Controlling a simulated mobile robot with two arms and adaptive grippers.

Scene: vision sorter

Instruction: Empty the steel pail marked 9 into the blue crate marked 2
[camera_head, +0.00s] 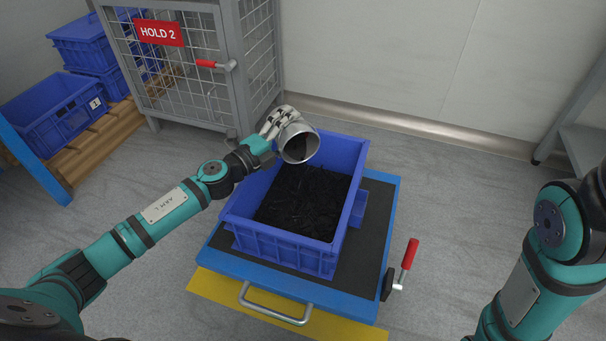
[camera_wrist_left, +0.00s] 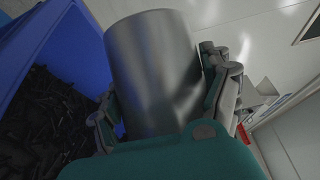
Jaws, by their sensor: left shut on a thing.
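My left gripper (camera_head: 275,123) is shut on the steel pail (camera_head: 300,144). It holds the pail tilted over the back left part of the blue crate (camera_head: 325,256), mouth toward the crate. In the left wrist view the pail (camera_wrist_left: 152,70) sits between the fingers (camera_wrist_left: 160,100). No number shows on the pail or on this crate. The crate stands on a blue-edged platform and holds many thin black pieces (camera_head: 303,202). The pail's inside looks dark; I cannot tell whether anything is left in it. My right gripper is out of view; only part of that arm shows at the right.
A wire cage marked HOLD 2 (camera_head: 160,33) stands behind on the left. Blue crates, one marked 1 (camera_head: 97,103), sit on a wooden pallet at far left. A red-handled lever (camera_head: 409,254) sticks out at the platform's right. Open floor lies to the right.

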